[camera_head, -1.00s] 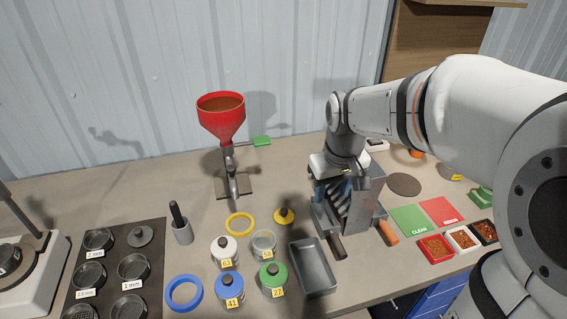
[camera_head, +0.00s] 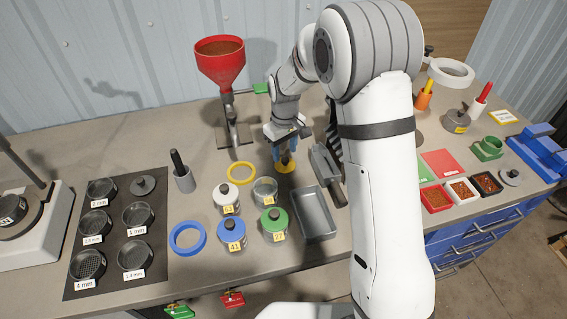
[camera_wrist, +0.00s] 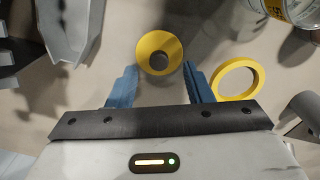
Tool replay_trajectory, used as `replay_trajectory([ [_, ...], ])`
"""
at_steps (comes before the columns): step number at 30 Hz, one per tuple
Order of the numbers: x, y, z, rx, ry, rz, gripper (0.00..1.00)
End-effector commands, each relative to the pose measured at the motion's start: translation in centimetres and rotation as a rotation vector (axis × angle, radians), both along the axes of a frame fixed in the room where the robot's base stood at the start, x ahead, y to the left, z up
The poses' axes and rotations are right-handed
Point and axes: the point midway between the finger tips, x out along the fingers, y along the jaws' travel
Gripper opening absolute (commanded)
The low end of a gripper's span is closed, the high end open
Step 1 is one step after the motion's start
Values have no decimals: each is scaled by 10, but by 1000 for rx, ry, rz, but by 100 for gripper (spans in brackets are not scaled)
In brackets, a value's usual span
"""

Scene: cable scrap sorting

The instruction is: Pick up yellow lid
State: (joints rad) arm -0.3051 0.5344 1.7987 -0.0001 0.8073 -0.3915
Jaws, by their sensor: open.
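The yellow lid (camera_head: 285,167) is a small round disc with a dark knob, lying on the table behind the grey tray. In the wrist view the yellow lid (camera_wrist: 159,53) shows from above, just ahead of and between the fingertips. My gripper (camera_head: 285,146) is above the lid, pointing down, and partly hides it in the head view. In the wrist view my gripper (camera_wrist: 159,78) has its two blue fingers apart with nothing between them. I cannot tell the exact height of the fingertips above the lid.
A yellow ring (camera_head: 241,173) lies left of the lid. A clear jar (camera_head: 264,191), white-lidded jar (camera_head: 226,197), blue-lidded jar (camera_head: 231,231) and green-lidded jar (camera_head: 274,225) stand in front. A grey tray (camera_head: 314,213) and metal scoop (camera_head: 327,172) are to the right. The red funnel (camera_head: 220,62) stands behind.

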Motion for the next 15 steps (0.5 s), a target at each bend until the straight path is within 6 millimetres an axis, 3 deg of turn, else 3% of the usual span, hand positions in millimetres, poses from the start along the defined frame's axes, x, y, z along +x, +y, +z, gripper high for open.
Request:
replay_trajectory([
  [6,0,-1,-29,-1,4,0,46],
  [15,0,0,-33,-1,1,0,45],
])
